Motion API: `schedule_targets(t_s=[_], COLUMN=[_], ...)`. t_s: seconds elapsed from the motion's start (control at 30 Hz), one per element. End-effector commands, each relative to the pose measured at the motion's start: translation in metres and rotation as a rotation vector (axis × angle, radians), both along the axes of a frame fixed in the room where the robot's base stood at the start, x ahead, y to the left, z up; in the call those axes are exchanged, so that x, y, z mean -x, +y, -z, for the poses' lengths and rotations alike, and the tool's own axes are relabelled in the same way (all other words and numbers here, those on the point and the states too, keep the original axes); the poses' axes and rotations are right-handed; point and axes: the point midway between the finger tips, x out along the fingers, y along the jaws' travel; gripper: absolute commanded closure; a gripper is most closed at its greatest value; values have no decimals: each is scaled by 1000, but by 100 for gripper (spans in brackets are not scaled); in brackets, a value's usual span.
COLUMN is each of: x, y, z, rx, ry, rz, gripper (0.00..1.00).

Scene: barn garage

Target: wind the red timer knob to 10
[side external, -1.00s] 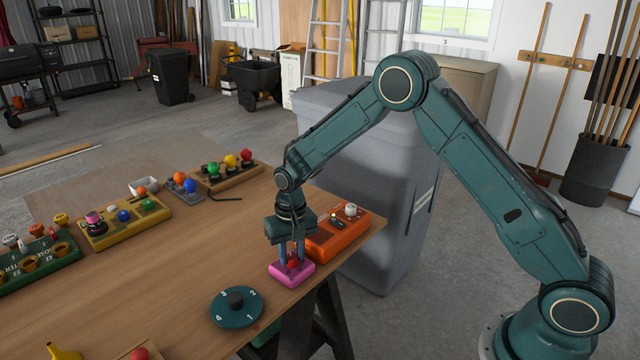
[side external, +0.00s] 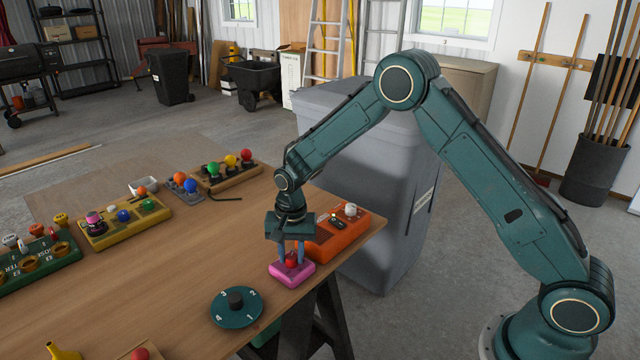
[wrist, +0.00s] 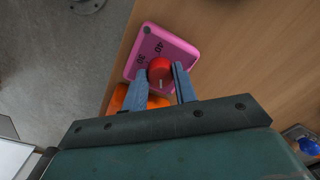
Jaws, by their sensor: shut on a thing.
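The red timer knob (wrist: 160,66) sits on a pink timer box (wrist: 187,46), which also shows near the table's right front edge in the side view (side external: 292,276). My gripper (wrist: 159,71) points down over the box, with its two blue-grey fingers shut on opposite sides of the red knob. A pale mark shows on the knob's side toward my wrist. The numbers 40 and 30 can be read on the box in the wrist view. The other numbers, including 10, cannot be seen.
An orange box (side external: 342,237) stands right behind the pink timer. A round green dial (side external: 250,312) lies in front of it to the left. Several boxes with colored knobs stand farther left and back. The middle of the wooden table (side external: 170,265) is clear.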

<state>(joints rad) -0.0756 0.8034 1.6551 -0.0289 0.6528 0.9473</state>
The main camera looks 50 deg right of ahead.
Motion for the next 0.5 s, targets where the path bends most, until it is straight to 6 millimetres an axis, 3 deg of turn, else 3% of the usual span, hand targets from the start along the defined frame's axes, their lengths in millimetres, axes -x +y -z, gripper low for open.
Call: schedule_targets(t_s=[0.17, 0.2, 0.3, 0.5], x=[-1, -1, -1, -1], y=[0, 0, 0, 0], z=[-1, -1, -1, 0], rx=[0, 0, 0, 0], ry=[-4, -4, -4, -1], rz=[-1, -1, -1, -2], gripper=[95, 66, 50, 50])
